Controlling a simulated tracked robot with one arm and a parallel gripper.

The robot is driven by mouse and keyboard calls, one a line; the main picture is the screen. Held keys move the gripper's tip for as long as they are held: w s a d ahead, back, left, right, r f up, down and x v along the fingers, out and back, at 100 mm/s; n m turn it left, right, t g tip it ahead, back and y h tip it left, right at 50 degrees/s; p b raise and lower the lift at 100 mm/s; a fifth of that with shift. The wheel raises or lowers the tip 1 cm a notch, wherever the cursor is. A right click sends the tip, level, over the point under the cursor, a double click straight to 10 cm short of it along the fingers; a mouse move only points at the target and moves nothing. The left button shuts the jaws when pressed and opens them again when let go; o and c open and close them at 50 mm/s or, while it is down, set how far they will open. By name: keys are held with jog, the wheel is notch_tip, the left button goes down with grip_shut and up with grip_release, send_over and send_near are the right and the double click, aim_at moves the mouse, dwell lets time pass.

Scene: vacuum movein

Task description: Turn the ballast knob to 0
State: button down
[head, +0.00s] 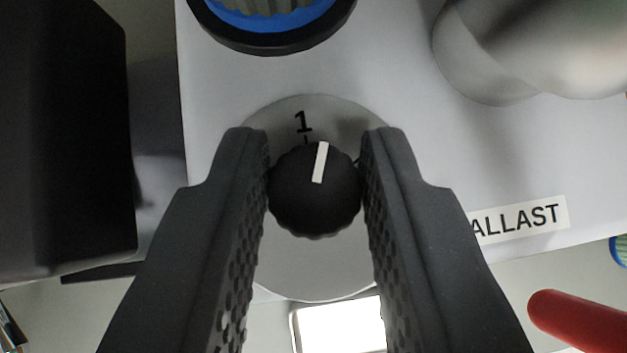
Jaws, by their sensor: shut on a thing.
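The ballast knob (314,205) is black and ridged, with a white pointer line, on a round pale dial plate (310,275). The pointer is tilted slightly to the right of upright, just right of the tick under the printed "1" (303,122). No 0 mark shows; the finger pads cover the sides of the dial. My gripper (315,180) has one finger on each side of the knob and is shut on it. A white label (517,218) to the right reads "ALLAST", its left end hidden by the right finger.
A black-rimmed blue fitting (272,38) sits above the knob on the white panel (215,100). A blurred pale cylinder (530,50) stands upper right. A dark box (65,140) is at the left, and a red rod (580,318) lower right.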

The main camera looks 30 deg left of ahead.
jog(key=shift+w+d+r+n+y+p, duration=0.15)
jog(key=shift+n+y+p, duration=0.15)
jog(key=shift+n+p, duration=0.25)
dwell(0.4)
jog(key=c, duration=1.3)
grip_release()
jog(key=shift+o, duration=0.5)
jog(key=p+v, duration=0.3)
jog(key=v, duration=1)
jog(key=shift+d+r+p, duration=0.2)
jog(key=shift+r+p, duration=0.1)
